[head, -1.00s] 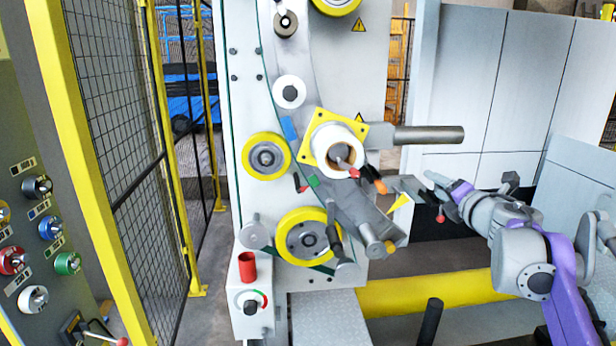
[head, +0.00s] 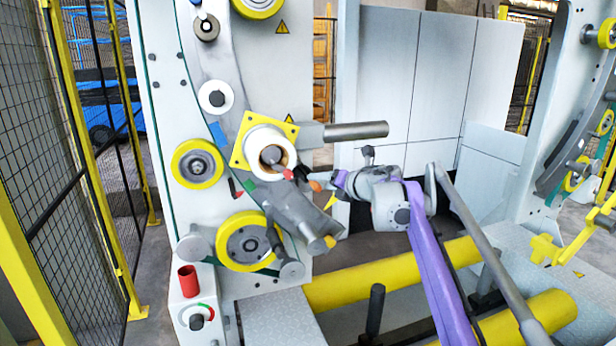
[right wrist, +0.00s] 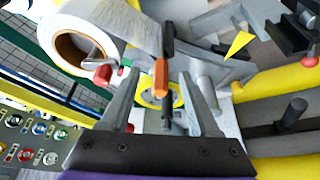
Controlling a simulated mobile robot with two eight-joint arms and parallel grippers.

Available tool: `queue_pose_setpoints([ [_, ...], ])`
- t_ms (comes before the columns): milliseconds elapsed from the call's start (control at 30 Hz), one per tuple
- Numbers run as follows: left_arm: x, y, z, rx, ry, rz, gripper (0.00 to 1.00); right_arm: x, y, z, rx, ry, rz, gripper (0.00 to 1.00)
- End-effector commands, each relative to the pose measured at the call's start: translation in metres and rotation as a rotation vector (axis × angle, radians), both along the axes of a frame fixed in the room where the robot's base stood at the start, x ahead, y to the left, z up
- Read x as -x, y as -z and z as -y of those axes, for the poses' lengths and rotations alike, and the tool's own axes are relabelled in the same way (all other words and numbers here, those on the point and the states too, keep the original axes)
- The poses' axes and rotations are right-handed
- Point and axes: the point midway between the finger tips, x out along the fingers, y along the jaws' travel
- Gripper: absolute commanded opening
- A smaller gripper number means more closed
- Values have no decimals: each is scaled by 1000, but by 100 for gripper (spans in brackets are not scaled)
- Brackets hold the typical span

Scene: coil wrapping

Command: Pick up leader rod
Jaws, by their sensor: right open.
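The rod I take as the leader rod is dark with an orange grip (head: 314,186), in front of the machine, right below the white film roll (head: 268,148). In the right wrist view its orange part (right wrist: 161,78) stands roughly upright, with dark parts above and below. My right gripper (head: 338,183) is just right of the rod's orange end. In the right wrist view the right gripper (right wrist: 160,98) is open, and the rod appears between its two fingers. I cannot tell whether they touch it. My left gripper is not in view.
A grey horizontal bar (head: 356,131) sticks out above my right gripper. A red-tipped lever (head: 286,174) sits close left of the rod. Yellow rollers (head: 243,241) are on the machine face. A yellow beam (head: 390,272) and a black post (head: 375,310) lie below.

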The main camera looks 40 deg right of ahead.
Motion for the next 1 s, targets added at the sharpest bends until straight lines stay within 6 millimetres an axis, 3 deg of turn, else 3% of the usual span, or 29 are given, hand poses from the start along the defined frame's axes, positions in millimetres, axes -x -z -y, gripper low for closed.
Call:
queue_pose_setpoints([
  [200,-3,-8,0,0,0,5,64,-27,8,2,2,-2,2,62],
  [467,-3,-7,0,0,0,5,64,-30,10,3,1,0,1,62],
  [800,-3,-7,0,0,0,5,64,-30,10,3,1,0,1,3],
  [1000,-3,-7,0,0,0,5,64,-30,10,3,1,0,1,0],
])
